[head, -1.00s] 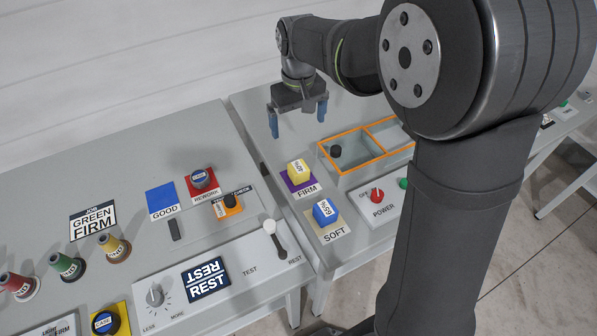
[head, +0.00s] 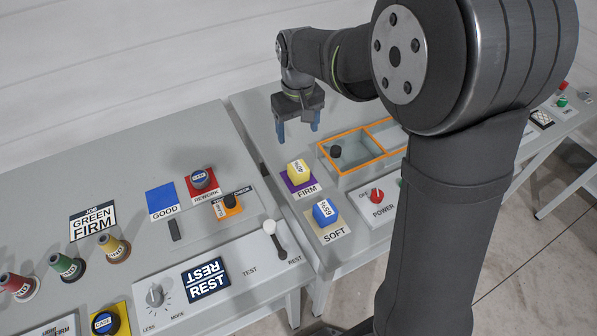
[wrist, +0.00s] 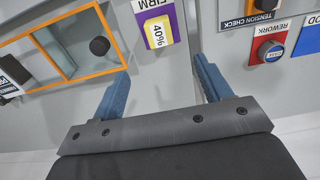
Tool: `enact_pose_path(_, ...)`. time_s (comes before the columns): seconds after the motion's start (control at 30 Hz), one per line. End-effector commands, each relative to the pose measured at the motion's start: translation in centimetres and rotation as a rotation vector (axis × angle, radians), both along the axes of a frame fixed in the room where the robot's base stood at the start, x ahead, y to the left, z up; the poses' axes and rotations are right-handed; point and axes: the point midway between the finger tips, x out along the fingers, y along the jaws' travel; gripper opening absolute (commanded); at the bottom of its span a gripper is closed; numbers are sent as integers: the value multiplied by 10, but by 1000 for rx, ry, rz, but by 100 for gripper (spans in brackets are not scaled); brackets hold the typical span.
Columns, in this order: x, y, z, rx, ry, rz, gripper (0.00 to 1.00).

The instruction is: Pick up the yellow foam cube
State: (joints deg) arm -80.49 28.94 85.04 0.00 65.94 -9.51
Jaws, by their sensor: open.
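My gripper (head: 298,136) is open and empty, fingers pointing down, above the table behind the cube. In the wrist view my two blue fingers (wrist: 163,88) are spread wide apart, with only grey table between them. The gripper does not touch the cube.
A blue "65%" cube (head: 325,212) sits on the SOFT pad in front. An orange-rimmed bin (head: 340,168) with a black knob-like piece stands close to the right. A POWER panel (head: 383,212) is at front right. To the left lie REWORK (head: 187,186) and GOOD pads.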

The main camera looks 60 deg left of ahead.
Motion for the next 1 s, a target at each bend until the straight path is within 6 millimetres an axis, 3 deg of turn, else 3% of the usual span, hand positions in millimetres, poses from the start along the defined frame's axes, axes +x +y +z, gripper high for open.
enact_pose_path(0.4, 0, -1, -89, -5, 1, 0, 71)
enact_pose_path(0.73, 1, 0, -117, -3, 1, 0, 71)
enact_pose_path(1.0, 2, 1, -154, -4, 1, 0, 71)
